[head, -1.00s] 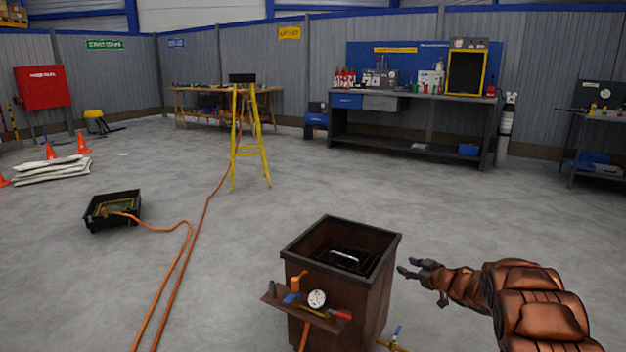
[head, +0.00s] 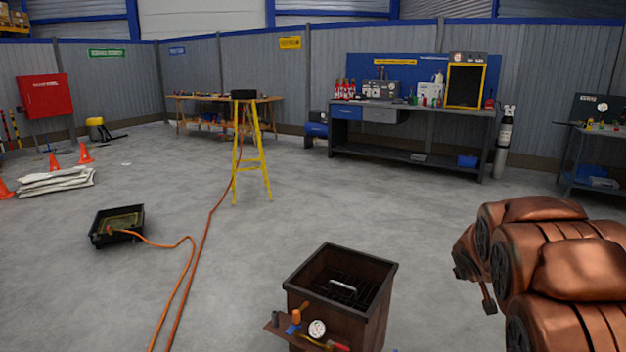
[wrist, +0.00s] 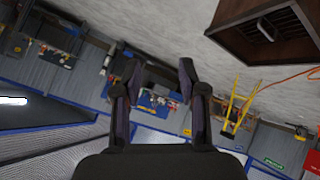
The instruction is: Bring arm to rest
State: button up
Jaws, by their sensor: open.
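My copper-coloured arm is folded at the right of the head view. Part of my gripper (head: 487,300) shows as a dark piece below the arm links, and the rest is hidden behind them. In the wrist view my gripper (wrist: 160,75) has its two dark fingers apart with nothing between them. The wrist view is tilted, with the floor at the top and the wall below.
A brown metal bin (head: 372,325) with a handle inside and a gauge on its front shelf stands in front of me, left of the arm. A grey workbench (head: 420,112) stands at the back.

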jog(key=s+a+r+g+y+p, duration=0.1)
jog(key=s+a+r+g+p, duration=0.2)
jog(key=s, duration=1.2)
jog(key=s+a+r+g+y+p, duration=0.2)
jog(key=s+a+r+g+p, duration=0.2)
jog(key=s+a, duration=0.6)
jog(key=s+a+r+g+y+p, duration=0.1)
jog(key=s+a+r+g+p, duration=0.2)
jog(key=s, duration=1.7)
jog(key=a+r+p, duration=0.2)
jog(key=a+p, duration=0.2)
jog(key=shift+s+a+m+y, duration=0.2)
jog(key=shift+m+y, duration=0.2)
